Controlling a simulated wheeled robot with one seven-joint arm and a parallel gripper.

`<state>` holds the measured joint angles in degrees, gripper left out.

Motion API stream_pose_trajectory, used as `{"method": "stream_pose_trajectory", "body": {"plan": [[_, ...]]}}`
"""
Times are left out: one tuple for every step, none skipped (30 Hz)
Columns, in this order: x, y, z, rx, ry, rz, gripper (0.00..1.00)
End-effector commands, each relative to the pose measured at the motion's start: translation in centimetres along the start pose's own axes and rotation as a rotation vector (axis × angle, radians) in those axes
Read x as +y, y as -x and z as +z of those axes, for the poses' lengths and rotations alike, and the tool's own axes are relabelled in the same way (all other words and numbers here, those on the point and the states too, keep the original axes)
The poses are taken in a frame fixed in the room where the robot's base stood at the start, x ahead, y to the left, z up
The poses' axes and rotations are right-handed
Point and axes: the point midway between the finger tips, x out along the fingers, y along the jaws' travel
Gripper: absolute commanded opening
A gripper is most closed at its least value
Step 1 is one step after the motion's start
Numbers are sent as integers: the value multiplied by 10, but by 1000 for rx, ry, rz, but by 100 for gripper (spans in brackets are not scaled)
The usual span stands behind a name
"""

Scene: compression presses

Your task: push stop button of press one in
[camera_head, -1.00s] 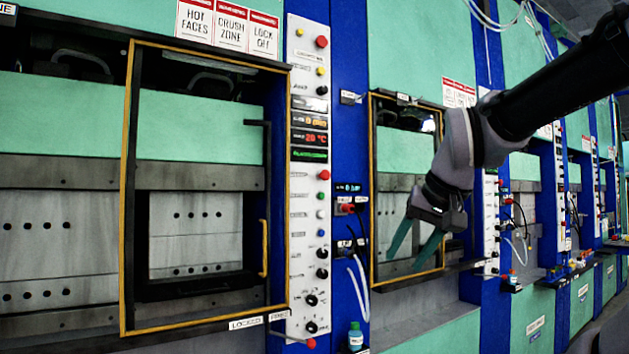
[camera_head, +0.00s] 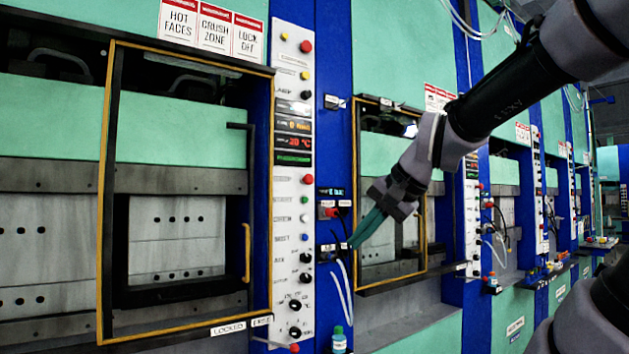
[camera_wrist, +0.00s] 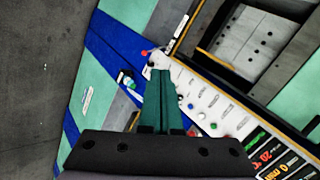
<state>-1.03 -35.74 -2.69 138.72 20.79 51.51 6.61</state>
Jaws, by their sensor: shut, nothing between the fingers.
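The near press's white control panel (camera_head: 290,200) carries an upper red button (camera_head: 306,46) and a second red button (camera_head: 308,179) below the displays. Their labels are too small to read, so I cannot tell which is the stop button. My gripper (camera_head: 352,244) is shut and empty, its teal fingers together, pointing down and left. In the head view it is right of the panel and apart from the buttons. In the wrist view the fingers (camera_wrist: 161,72) overlap the panel (camera_wrist: 205,105) and hide part of it.
A yellow-framed guard door (camera_head: 105,200) is left of the panel. Hoses (camera_head: 343,290) and a small bottle (camera_head: 338,340) are by the blue post (camera_head: 333,130). A second press door (camera_head: 390,275) lies behind my gripper.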

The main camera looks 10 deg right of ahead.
Motion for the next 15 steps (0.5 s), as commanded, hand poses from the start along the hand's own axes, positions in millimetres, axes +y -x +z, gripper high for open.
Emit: {"method": "stream_pose_trajectory", "body": {"plan": [[-21, -7, -10, -35, -138, -65, 0], [-35, -10, -16, -54, -226, -108, 0], [-52, -13, -26, -79, -343, -164, 0], [-65, -16, -34, -97, -428, -204, 0], [-77, -18, -43, -116, -515, -245, 0], [-93, -20, -56, -140, -632, -298, 0], [-104, -22, -68, -158, -719, -337, 0], [-114, -24, -79, -176, -806, -376, 0], [-127, -26, -96, -199, -922, -429, 0], [-136, -29, -110, -216, -1008, -466, 0], [-144, -31, -124, -232, -1092, -505, 0], [-153, -33, -142, -254, -1202, -555, 0], [-159, -35, -156, -270, -1281, -591, 0], [-164, -36, -170, -285, -1354, -626, 0], [-169, -38, -187, -304, -1444, -670, 0]]}}
